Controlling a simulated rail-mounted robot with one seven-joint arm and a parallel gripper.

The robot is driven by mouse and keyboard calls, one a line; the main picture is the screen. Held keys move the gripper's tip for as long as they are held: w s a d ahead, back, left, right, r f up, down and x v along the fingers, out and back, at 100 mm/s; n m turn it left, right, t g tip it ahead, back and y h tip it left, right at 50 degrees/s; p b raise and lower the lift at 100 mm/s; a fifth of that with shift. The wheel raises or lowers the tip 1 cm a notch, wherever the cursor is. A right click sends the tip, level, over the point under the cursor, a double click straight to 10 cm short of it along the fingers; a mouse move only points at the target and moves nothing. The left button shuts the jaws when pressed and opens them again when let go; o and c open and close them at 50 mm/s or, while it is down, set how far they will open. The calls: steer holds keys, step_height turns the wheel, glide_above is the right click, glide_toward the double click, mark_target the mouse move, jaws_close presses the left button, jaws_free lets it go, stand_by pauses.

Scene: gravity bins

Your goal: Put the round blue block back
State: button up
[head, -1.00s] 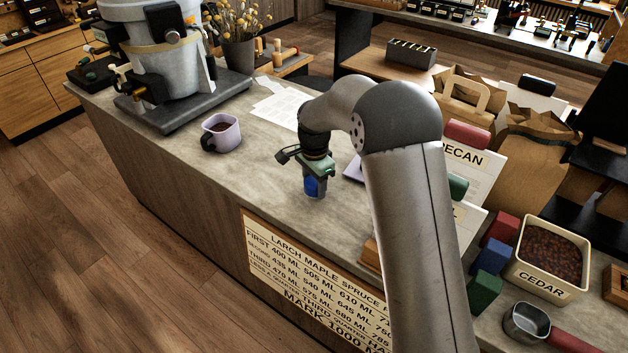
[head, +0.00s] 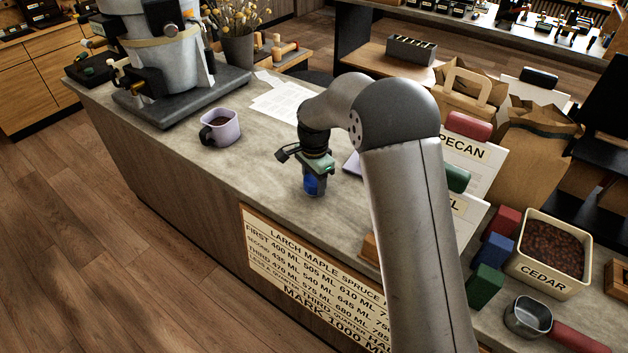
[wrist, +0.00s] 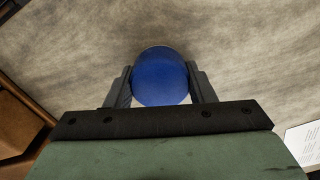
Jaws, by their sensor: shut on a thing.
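The round blue block (head: 313,184) is between the fingers of my gripper (head: 316,178), low over the grey stone counter (head: 255,180). In the wrist view the block (wrist: 160,76) shows as a blue disc, with a grey finger of my gripper (wrist: 160,88) against each side. My gripper is shut on it and points down. I cannot tell whether the block's underside touches the counter.
A lilac mug (head: 220,128) stands to the left, near white papers (head: 284,103). Red, blue and green blocks (head: 487,286), the CEDAR bin (head: 549,283) and a metal scoop (head: 528,317) lie at the right. The counter around my gripper is mostly clear.

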steer(key=shift+f, duration=0.25)
steer(key=o, duration=1.4)
steer(key=shift+c, duration=0.2)
step_height(320, 180, up, 18)
steer(key=b, duration=0.2)
steer(key=shift+f, duration=0.25)
